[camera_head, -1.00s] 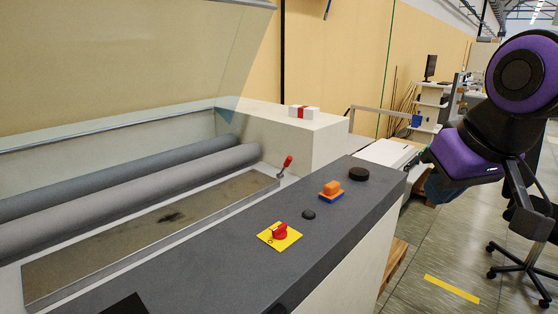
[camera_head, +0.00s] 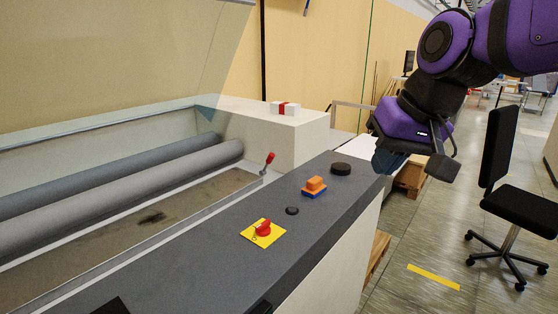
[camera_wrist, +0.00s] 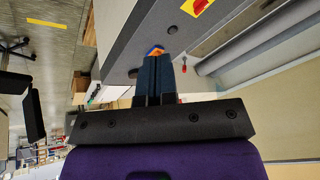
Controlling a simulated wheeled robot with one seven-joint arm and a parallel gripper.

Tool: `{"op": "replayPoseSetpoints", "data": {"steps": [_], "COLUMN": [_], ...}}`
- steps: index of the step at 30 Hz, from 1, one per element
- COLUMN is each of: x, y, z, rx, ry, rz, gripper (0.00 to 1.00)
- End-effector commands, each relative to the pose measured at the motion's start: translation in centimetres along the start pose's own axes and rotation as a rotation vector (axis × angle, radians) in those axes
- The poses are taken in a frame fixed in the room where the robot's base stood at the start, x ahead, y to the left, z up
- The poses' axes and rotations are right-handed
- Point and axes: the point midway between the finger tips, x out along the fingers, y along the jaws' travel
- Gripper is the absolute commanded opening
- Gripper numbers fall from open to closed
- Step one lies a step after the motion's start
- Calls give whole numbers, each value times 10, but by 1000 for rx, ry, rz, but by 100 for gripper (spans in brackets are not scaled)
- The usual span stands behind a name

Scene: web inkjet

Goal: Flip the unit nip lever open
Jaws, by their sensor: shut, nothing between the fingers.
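The nip lever (camera_head: 268,160) is a short metal stem with a red grip. It stands tilted up at the far end of the rollers, beside the dark tray. It also shows in the wrist view (camera_wrist: 184,64), small, just right of my fingertips. My gripper (camera_head: 387,160) is at the far right end of the grey console, well to the right of the lever and apart from it. In the wrist view my gripper's fingers (camera_wrist: 158,62) are together with nothing between them.
The grey console top (camera_head: 235,205) carries a red knob on a yellow plate (camera_head: 263,231), a black button (camera_head: 292,211), an orange and blue block (camera_head: 314,187) and a black disc (camera_head: 341,168). A raised clear cover (camera_head: 120,60) hangs over the rollers (camera_head: 130,185). An office chair (camera_head: 512,205) stands right.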

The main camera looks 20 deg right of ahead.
Motion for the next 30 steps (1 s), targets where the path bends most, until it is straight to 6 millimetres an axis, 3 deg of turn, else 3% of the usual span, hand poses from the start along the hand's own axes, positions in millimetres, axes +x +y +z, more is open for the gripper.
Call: {"op": "replayPoseSetpoints", "data": {"steps": [15,30], "x": [52,132], "y": [-45,-58], "z": [-111,-224], "rx": [457,928], "ry": [-171,-327], "rz": [-241,-462], "gripper": [0,0]}}
